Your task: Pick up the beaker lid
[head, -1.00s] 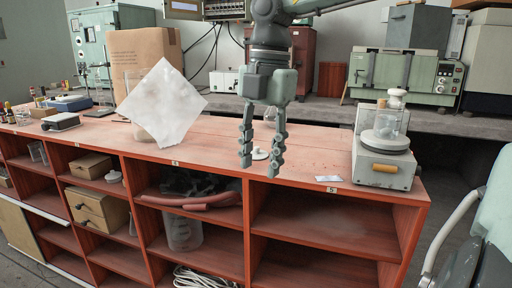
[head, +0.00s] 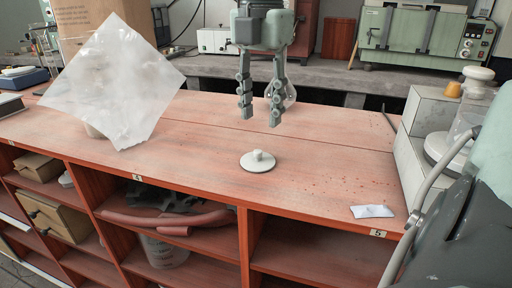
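The beaker lid (head: 258,161), a small white disc with a knob on top, lies flat on the reddish wooden bench top in the head view. My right gripper (head: 260,121) hangs with its fingers pointing down, above the lid in the picture. Its two grey fingers are apart, with nothing between them, and do not touch the lid. The whole lid shows. My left gripper is not in view.
A clear glass vessel (head: 289,96) stands behind the right finger. A translucent sheet (head: 112,82) stands tilted at left. A white-grey device (head: 418,140) is at right, with a small white card (head: 372,211) near the front edge. The bench around the lid is clear.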

